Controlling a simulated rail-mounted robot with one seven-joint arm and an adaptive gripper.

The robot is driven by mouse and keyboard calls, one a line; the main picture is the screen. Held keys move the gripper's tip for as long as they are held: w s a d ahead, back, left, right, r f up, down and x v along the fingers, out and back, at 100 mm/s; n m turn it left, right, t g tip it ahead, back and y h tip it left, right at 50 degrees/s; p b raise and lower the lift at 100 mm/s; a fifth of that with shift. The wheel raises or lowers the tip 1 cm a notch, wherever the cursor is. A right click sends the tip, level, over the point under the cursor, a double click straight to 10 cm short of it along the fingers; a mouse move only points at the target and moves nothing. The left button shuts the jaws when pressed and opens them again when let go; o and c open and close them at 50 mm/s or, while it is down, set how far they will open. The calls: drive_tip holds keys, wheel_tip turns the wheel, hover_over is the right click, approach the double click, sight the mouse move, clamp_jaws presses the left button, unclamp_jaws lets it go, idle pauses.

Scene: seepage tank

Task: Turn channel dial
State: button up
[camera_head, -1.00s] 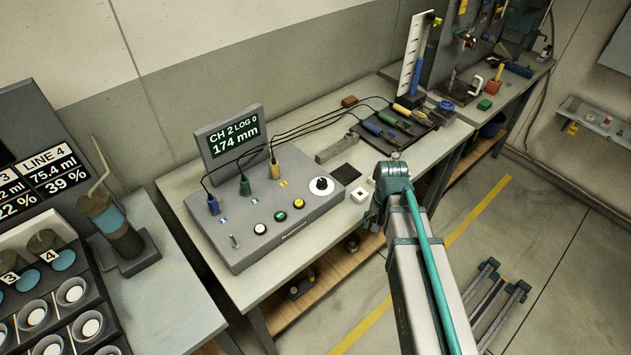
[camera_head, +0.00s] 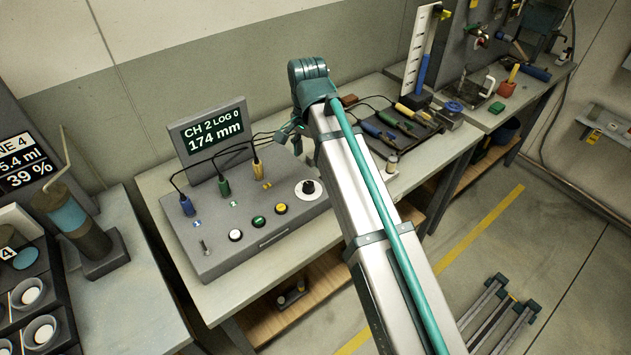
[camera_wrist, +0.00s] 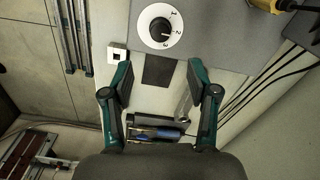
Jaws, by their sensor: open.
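The channel dial (camera_head: 308,187) is a black knob on a white disc at the right end of the grey instrument box (camera_head: 262,226). In the wrist view the dial (camera_wrist: 160,27) shows marks 1, 2 and 3, and its pointer line is near 2. The display (camera_head: 212,138) reads "CH 2 LOG 0, 174 mm". My gripper (camera_wrist: 162,82) is open and empty, with the dial ahead of its fingertips, apart from them. In the head view my gripper (camera_head: 294,135) is partly hidden by my wrist, above the bench behind the dial.
Blue, green and yellow plugs (camera_head: 223,187) with cables stand on the box. Buttons (camera_head: 258,221) and a small toggle switch (camera_head: 204,246) line its front. A dark square pad (camera_wrist: 158,71) and a white square piece (camera_wrist: 117,53) lie beside the box.

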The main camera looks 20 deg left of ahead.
sight(308, 183)
drive_tip(key=shift+f+p, duration=1.3)
drive_tip(key=shift+f, duration=4)
clamp_jaws()
drive_tip(key=shift+a+n, duration=0.1)
drive_tip(key=shift+n, duration=0.2)
drive_tip(key=n, duration=1.1)
drive_tip(key=shift+a, duration=0.1)
drive_tip(key=shift+n, duration=0.3)
